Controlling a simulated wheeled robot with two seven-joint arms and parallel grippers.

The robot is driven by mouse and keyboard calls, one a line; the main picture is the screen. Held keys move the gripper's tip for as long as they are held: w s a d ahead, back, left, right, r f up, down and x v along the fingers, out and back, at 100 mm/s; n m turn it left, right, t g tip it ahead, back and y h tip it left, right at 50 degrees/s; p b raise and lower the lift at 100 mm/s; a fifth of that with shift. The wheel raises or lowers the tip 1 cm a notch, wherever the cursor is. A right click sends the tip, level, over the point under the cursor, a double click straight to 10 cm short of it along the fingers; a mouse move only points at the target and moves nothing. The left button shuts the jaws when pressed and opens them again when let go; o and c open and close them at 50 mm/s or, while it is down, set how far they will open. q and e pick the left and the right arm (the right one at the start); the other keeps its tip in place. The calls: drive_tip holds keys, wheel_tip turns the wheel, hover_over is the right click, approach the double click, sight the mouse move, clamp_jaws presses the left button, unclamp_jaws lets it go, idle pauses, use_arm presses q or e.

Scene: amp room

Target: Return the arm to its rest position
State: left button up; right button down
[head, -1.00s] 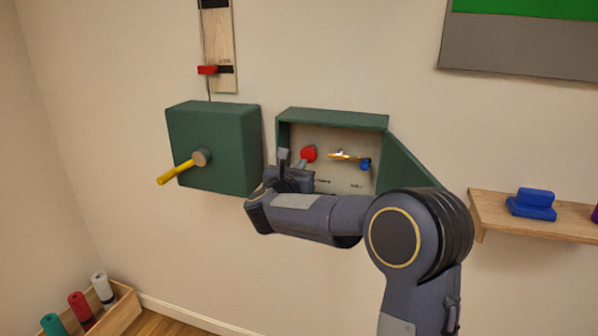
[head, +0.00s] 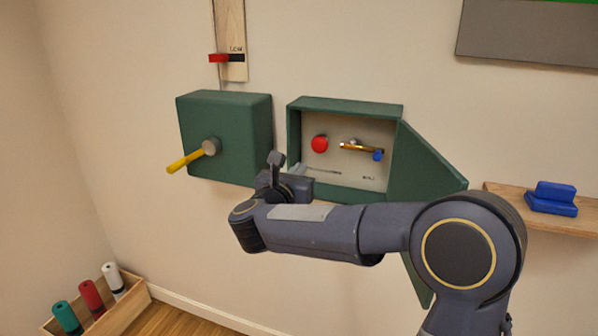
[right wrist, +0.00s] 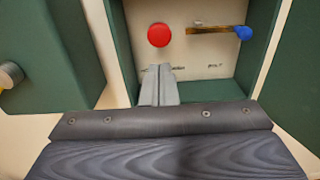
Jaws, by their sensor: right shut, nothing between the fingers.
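My right arm reaches across the head view from the lower right. Its gripper (head: 300,169) is just in front of the lower left part of an open green wall box (head: 345,105). In the right wrist view the two grey fingers (right wrist: 158,72) are together and empty, below a round red button (right wrist: 159,35) and apart from it in the picture. The button also shows in the head view (head: 319,144). A brass lever with a blue end (head: 378,155) is to its right inside the box. My left gripper is not in view.
A closed green box (head: 225,125) with a yellow-handled crank (head: 187,160) is on the wall at left. The box's door (head: 425,165) hangs open to the right. A shelf (head: 500,195) holds a blue block (head: 552,198). A wooden bin (head: 125,312) holds coloured cylinders.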

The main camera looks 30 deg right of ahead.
idle(0.7)
drive_tip(key=s+a+n+t+y+p, duration=0.1)
drive_tip(key=s+a+n+y, duration=0.3)
drive_tip(key=n, duration=0.5)
drive_tip(key=s+a+r+n+t+y+p, duration=0.1)
drive_tip(key=s+a+n+y+p, duration=0.15)
drive_tip(key=n+y, duration=0.55)
drive_tip(key=s+a+n+t+y+p, duration=0.15)
drive_tip(key=s+n+y, duration=0.25)
drive_tip(key=n, duration=0.7)
drive_tip(key=s+a+f+n+g, duration=0.2)
drive_tip(key=s+f+n+g, duration=0.3)
drive_tip(key=s, duration=0.5)
drive_tip(key=s+a+f+n+g+y+p, duration=0.1)
drive_tip(key=s+f+n+g, duration=0.3)
drive_tip(key=s+f+n, duration=0.5)
drive_tip(key=shift+s+a+n+g, duration=0.35)
drive_tip(key=shift+s+a+n, duration=0.1)
drive_tip(key=shift+s+n, duration=0.75)
drive_tip(key=shift+d, duration=0.1)
